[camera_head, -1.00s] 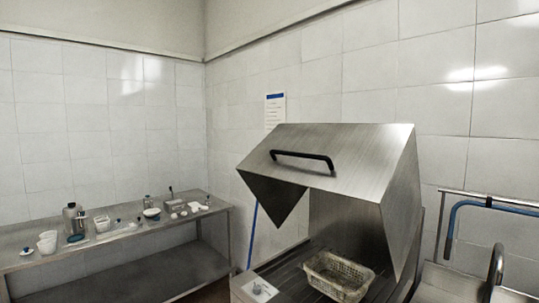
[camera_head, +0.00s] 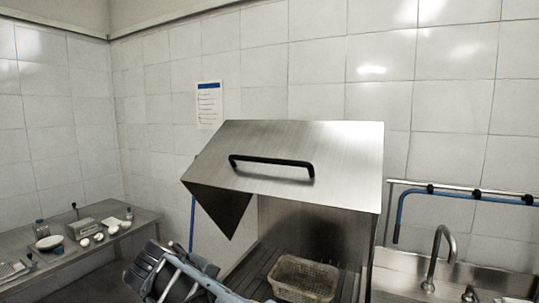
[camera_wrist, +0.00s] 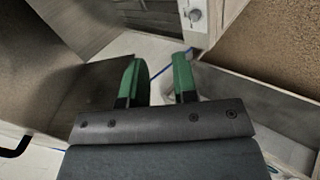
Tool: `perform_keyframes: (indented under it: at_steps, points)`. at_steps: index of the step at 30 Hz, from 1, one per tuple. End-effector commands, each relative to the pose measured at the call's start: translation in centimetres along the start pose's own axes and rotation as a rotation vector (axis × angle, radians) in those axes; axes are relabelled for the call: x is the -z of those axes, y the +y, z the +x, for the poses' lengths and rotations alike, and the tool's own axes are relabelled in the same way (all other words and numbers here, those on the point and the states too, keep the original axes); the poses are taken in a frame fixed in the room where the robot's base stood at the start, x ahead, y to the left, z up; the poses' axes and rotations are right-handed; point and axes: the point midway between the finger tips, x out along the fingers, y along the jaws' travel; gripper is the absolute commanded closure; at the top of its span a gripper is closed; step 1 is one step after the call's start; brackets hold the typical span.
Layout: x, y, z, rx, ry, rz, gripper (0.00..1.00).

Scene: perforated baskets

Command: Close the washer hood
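The washer hood (camera_head: 330,150) is a brushed steel cover, raised and tilted, with the washer bed and its front opening exposed below. A black bar handle (camera_head: 272,165) crosses its sloping front. In the wrist view, a dark curved bar, seemingly this handle (camera_wrist: 17,147), shows at the lower left edge. My gripper (camera_wrist: 159,78) has two green fingers apart with nothing between them. It is not touching the handle. In the head view my arm shows at the bottom, left of and below the hood; the fingertips cannot be made out there.
A perforated basket (camera_head: 304,292) sits on the washer bed under the hood. A side table (camera_head: 95,250) with small dishes and containers stands at the left. A sink with a faucet (camera_head: 440,250) and a blue hose (camera_head: 440,192) are at the right.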

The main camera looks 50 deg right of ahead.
Motion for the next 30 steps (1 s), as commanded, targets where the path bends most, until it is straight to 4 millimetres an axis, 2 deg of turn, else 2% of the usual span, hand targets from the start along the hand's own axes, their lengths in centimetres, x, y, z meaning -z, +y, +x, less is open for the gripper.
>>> perform_keyframes:
  at_steps: [1, 3, 6, 9, 12, 17, 22, 30]
  points:
    - [1.0, 3.8, -1.3, -0.111, -0.038, -0.012, 0.73]
    - [1.9, 8.4, -3.0, -0.275, -0.095, -0.018, 0.73]
    - [2.8, 14.0, -5.6, -0.483, -0.174, -0.005, 0.73]
    - [3.4, 18.1, -8.2, -0.65, -0.238, 0.022, 0.73]
    - [3.7, 20.6, -10.3, -0.769, -0.285, 0.05, 0.73]
    - [3.8, 22.9, -11.8, -0.867, -0.324, 0.078, 0.73]
    - [3.0, 25.0, -10.9, -0.885, -0.335, 0.083, 0.73]
    - [1.3, 28.9, -7.8, -0.882, -0.333, 0.081, 0.73]
